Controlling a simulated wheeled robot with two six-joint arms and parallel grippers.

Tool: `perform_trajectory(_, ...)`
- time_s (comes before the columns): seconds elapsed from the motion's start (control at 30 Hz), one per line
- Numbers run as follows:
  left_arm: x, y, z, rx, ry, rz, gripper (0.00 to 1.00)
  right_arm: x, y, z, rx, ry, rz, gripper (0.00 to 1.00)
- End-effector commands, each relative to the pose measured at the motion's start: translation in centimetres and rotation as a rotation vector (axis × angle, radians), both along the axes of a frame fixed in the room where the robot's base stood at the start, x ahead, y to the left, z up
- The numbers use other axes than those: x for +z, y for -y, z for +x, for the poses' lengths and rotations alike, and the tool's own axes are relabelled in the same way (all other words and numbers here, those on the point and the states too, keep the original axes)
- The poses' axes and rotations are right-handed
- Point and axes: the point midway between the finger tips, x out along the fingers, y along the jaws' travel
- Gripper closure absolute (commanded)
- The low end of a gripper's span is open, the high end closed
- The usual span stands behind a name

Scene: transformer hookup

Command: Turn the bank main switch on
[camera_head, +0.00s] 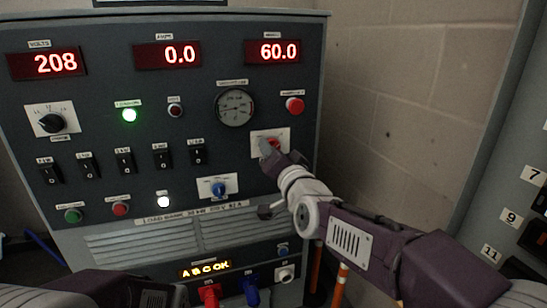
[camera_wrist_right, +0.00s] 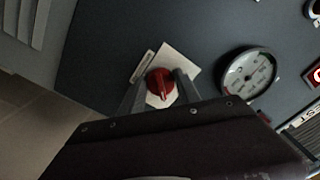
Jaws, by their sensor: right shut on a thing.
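The bank main switch looks to be the red rotary knob (camera_head: 274,143) on a white plate (camera_head: 284,136) at the panel's right side. The knob also shows in the right wrist view (camera_wrist_right: 160,83), between the two fingers. My right gripper (camera_head: 267,147) is at the knob and shut on it, its fingers on either side; in the wrist view it (camera_wrist_right: 160,90) partly covers the plate. The knob's label is too small to read, and its on or off marks are not clear. My left gripper is out of view; only part of my left arm shows at the bottom left.
A blue knob (camera_head: 218,188) sits left of my gripper, and a round gauge (camera_head: 235,107) above it. A red button (camera_head: 294,105) is at upper right. Several black rockers (camera_head: 124,161) line the left. A green lamp (camera_head: 129,115) is lit. The displays (camera_head: 181,54) read 208, 0.0, 60.0.

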Motion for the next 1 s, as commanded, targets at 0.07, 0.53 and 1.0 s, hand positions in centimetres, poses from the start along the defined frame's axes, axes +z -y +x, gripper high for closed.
perform_trajectory(0.07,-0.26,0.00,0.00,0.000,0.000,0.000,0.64,-0.16,-0.04,-0.01,0.001,-0.009,0.019,1.00)
perform_trajectory(0.53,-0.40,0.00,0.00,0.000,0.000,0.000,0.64,-0.02,-0.03,-0.01,0.000,-0.020,0.057,1.00)
perform_trajectory(1.0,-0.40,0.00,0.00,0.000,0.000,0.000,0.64,0.00,-0.03,-0.01,0.000,-0.019,0.055,0.40)
